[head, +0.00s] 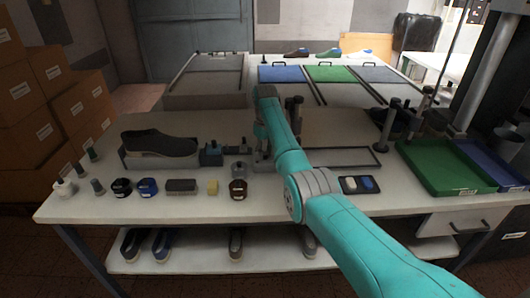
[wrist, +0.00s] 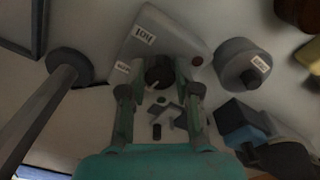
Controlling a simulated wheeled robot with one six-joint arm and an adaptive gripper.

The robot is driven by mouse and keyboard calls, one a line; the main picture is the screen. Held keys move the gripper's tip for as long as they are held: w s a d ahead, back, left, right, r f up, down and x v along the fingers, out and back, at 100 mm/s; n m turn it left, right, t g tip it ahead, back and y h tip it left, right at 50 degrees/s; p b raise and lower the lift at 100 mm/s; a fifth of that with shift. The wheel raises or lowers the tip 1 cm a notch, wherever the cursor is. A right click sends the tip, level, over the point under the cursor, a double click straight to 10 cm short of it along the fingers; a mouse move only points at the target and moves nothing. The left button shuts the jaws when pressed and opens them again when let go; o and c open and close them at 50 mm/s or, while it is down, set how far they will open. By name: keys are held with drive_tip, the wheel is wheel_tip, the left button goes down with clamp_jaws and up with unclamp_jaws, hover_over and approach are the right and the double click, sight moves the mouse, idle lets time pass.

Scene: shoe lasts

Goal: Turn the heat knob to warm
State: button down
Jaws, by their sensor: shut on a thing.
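The heat knob (wrist: 159,72) is a dark round knob on a pale box (wrist: 172,40) in the wrist view. One label near the box's corner reads "hot" (wrist: 145,37); a smaller label (wrist: 122,66) beside the knob is too small to read for sure. My gripper (wrist: 160,88) is shut on the knob, one finger on each side. Which way the knob points is hidden or too dark to tell. In the head view my gripper (head: 262,150) is low over the middle of the bench, and the knob cannot be made out.
Left of my gripper in the head view stand a dark shoe (head: 160,143), a blue clamp-like piece (head: 211,154) and several jars and brushes. A round grey labelled part (wrist: 240,65) is close beside the box. A post (wrist: 48,100) stands on the other side. Green tray (head: 450,168) at right.

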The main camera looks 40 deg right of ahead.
sight(265, 153)
drive_tip(key=m, duration=0.5)
drive_tip(key=shift+m, duration=0.3)
drive_tip(key=shift+a+m, duration=0.1)
drive_tip(key=shift+m, duration=2)
drive_tip(key=c, duration=0.8)
unclamp_jaws()
drive_tip(key=shift+r, duration=0.1)
wheel_tip(265, 153, up, 12)
drive_tip(key=shift+f, duration=0.1)
